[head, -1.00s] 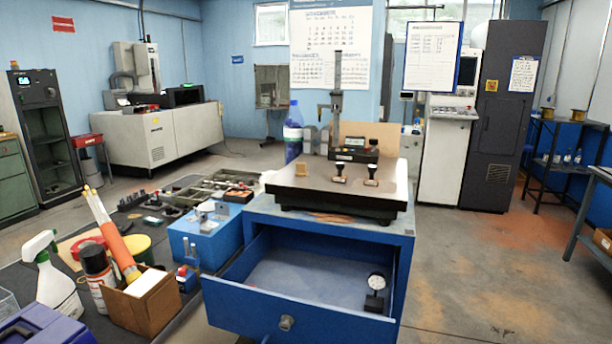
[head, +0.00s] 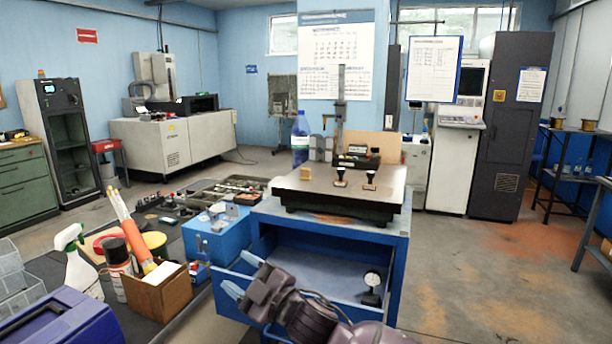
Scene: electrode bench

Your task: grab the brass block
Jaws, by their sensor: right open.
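The brass block (head: 305,202) is a small yellowish block near the left edge of the dark surface plate (head: 330,185), which rests on the blue cabinet. My right gripper (head: 235,271) is open and empty. It is in front of the cabinet, by the left side of the open drawer, lower in the picture than the block and to its left. It does not touch the block. My left gripper is not in view.
The blue drawer (head: 325,275) stands open with a dial gauge (head: 372,289) in it. A height gauge (head: 341,110) and two stamp-like items stand on the plate. A blue bottle (head: 300,140) is behind it. A blue box (head: 217,238) and cluttered bench are left.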

